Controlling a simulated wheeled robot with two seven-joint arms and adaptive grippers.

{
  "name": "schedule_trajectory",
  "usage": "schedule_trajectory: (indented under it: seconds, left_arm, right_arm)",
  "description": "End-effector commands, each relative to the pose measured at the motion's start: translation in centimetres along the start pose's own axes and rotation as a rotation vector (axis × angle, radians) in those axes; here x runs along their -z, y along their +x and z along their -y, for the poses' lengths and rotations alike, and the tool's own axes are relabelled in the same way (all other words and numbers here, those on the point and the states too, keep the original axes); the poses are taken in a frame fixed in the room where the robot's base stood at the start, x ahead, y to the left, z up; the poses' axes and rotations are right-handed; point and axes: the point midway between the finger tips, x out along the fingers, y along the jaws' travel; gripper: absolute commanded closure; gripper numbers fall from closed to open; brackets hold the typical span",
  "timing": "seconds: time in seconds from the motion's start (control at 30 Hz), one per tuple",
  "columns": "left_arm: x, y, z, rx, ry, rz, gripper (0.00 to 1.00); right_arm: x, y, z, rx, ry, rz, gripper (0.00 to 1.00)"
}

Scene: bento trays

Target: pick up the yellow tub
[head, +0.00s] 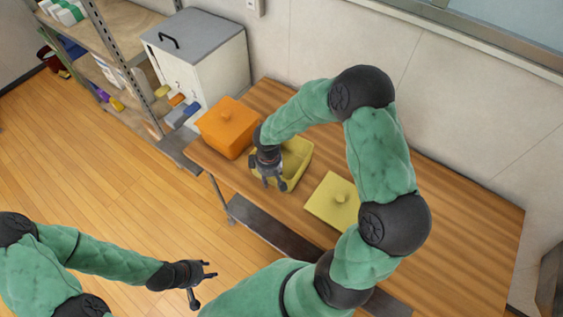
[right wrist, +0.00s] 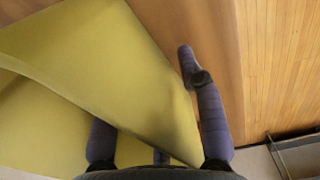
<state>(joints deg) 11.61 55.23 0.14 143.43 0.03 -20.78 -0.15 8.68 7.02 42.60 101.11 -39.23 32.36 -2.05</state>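The yellow tub (head: 304,155) stands uncovered on the wooden table, beside the orange box. It fills much of the right wrist view (right wrist: 100,60), with its rim running diagonally. My right gripper (head: 274,184) is at the tub's near left side, pointing down, with its fingers spread. In the right wrist view one finger is outside the tub at the right; another is partly hidden behind the yellow wall at the left. Whether they touch the wall cannot be told. My left gripper (head: 205,282) is open and empty, away from the table over the floor.
A yellow lid (head: 325,207) with a knob lies on the table (head: 450,220) right of the tub. An orange lidded box (head: 222,132) stands left of it. A white cabinet (head: 215,65) and a shelf rack stand further left. The table's right part is clear.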

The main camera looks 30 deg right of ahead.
Motion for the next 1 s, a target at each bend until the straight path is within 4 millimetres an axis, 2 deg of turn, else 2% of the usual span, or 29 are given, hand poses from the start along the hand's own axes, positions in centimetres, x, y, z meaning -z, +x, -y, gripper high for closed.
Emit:
schedule_trajectory:
  seconds: [0.1, 0.13, 0.23, 0.27, 0.77, 1.0]
  left_arm:
    - [0.0, -0.1, 0.0, 0.000, 0.000, 0.000, 0.60]
    - [0.0, -0.1, 0.0, 0.000, 0.000, 0.000, 0.60]
    - [0.0, -0.1, 0.0, 0.000, 0.000, 0.000, 0.60]
    - [0.0, -0.1, 0.0, 0.000, 0.000, 0.000, 0.60]
    - [0.0, -0.1, -0.1, 0.000, 0.000, 0.000, 0.60]
    - [0.0, -0.8, -0.3, 0.000, 0.000, 0.000, 0.60]
  right_arm:
    - [0.0, -0.1, 0.0, -0.001, 0.000, -0.001, 0.61]
    - [0.0, -0.1, 0.0, -0.001, 0.000, -0.001, 0.67]
    - [0.0, -0.1, 0.0, 0.000, 0.000, 0.000, 0.95]
    - [0.0, -0.1, 0.0, 0.000, 0.000, 0.000, 1.00]
    - [0.0, -0.5, 0.0, 0.000, 0.001, 0.000, 1.00]
    - [0.1, -3.0, -0.1, -0.002, 0.001, -0.002, 1.00]
